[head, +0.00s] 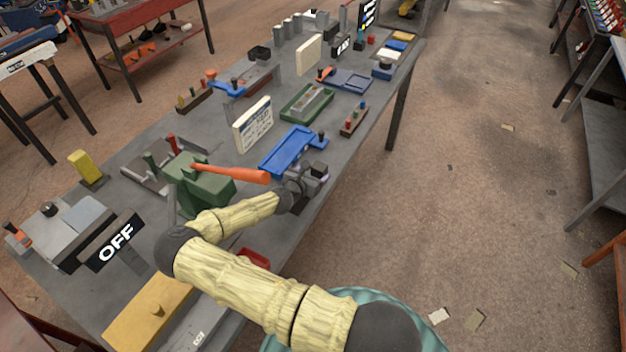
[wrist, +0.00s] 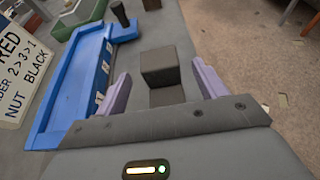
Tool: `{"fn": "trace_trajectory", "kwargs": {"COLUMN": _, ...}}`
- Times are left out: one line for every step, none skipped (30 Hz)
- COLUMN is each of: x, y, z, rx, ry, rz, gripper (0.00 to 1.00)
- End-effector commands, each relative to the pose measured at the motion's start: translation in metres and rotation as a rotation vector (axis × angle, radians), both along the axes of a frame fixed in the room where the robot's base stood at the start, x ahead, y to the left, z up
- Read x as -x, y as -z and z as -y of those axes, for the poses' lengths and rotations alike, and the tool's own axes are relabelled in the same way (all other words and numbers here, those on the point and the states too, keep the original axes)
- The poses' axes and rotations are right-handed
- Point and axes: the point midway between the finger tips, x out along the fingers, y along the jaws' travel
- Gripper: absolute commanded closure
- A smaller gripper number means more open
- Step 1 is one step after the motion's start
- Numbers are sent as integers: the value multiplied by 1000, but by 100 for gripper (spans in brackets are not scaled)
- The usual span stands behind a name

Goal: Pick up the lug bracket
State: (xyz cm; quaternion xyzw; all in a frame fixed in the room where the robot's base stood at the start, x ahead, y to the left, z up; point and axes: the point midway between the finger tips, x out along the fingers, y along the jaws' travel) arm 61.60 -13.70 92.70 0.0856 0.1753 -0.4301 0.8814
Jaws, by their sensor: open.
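A dark grey, blocky L-shaped part, which looks like the lug bracket (wrist: 160,66), lies between my finger tips in the wrist view. In the head view its dark top (head: 319,169) shows just beyond my gripper (head: 308,183), by the bench's right edge. My gripper (wrist: 161,76) is open, with one pale purple finger on each side of the bracket. Gaps show between the fingers and the block, so it is not gripped. The lower end of the bracket is partly hidden by the gripper body.
A blue tray (head: 284,153) lies close to the left of my gripper, with a white lettered sign (head: 253,125) behind it. A green machine with an orange lever (head: 235,174) stands left of my wrist. The bench (head: 338,155) drops off to open floor at right.

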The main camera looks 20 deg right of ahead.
Motion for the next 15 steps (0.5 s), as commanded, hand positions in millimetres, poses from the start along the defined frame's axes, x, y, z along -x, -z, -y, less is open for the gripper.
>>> {"fn": "trace_trajectory", "kwargs": {"x": 0, "y": 0, "z": 0, "rx": 0, "ry": 0, "rz": 0, "gripper": 29}}
{"fn": "trace_trajectory", "kwargs": {"x": 0, "y": 0, "z": 0, "rx": 0, "ry": 0, "rz": 0, "gripper": 29}}
{"fn": "trace_trajectory", "kwargs": {"x": 0, "y": 0, "z": 0, "rx": 0, "ry": 0, "rz": 0, "gripper": 29}}
{"fn": "trace_trajectory", "kwargs": {"x": 0, "y": 0, "z": 0, "rx": 0, "ry": 0, "rz": 0, "gripper": 29}}
{"fn": "trace_trajectory", "kwargs": {"x": 0, "y": 0, "z": 0, "rx": 0, "ry": 0, "rz": 0, "gripper": 29}}
{"fn": "trace_trajectory", "kwargs": {"x": 0, "y": 0, "z": 0, "rx": 0, "ry": 0, "rz": 0, "gripper": 29}}
{"fn": "trace_trajectory", "kwargs": {"x": 0, "y": 0, "z": 0, "rx": 0, "ry": 0, "rz": 0, "gripper": 29}}
{"fn": "trace_trajectory", "kwargs": {"x": 0, "y": 0, "z": 0, "rx": 0, "ry": 0, "rz": 0, "gripper": 35}}
{"fn": "trace_trajectory", "kwargs": {"x": 0, "y": 0, "z": 0, "rx": 0, "ry": 0, "rz": 0, "gripper": 43}}
{"fn": "trace_trajectory", "kwargs": {"x": 0, "y": 0, "z": 0, "rx": 0, "ry": 0, "rz": 0, "gripper": 49}}
{"fn": "trace_trajectory", "kwargs": {"x": 0, "y": 0, "z": 0, "rx": 0, "ry": 0, "rz": 0, "gripper": 55}}
{"fn": "trace_trajectory", "kwargs": {"x": 0, "y": 0, "z": 0, "rx": 0, "ry": 0, "rz": 0, "gripper": 62}}
{"fn": "trace_trajectory", "kwargs": {"x": 0, "y": 0, "z": 0, "rx": 0, "ry": 0, "rz": 0, "gripper": 68}}
{"fn": "trace_trajectory", "kwargs": {"x": 0, "y": 0, "z": 0, "rx": 0, "ry": 0, "rz": 0, "gripper": 74}}
{"fn": "trace_trajectory", "kwargs": {"x": 0, "y": 0, "z": 0, "rx": 0, "ry": 0, "rz": 0, "gripper": 82}}
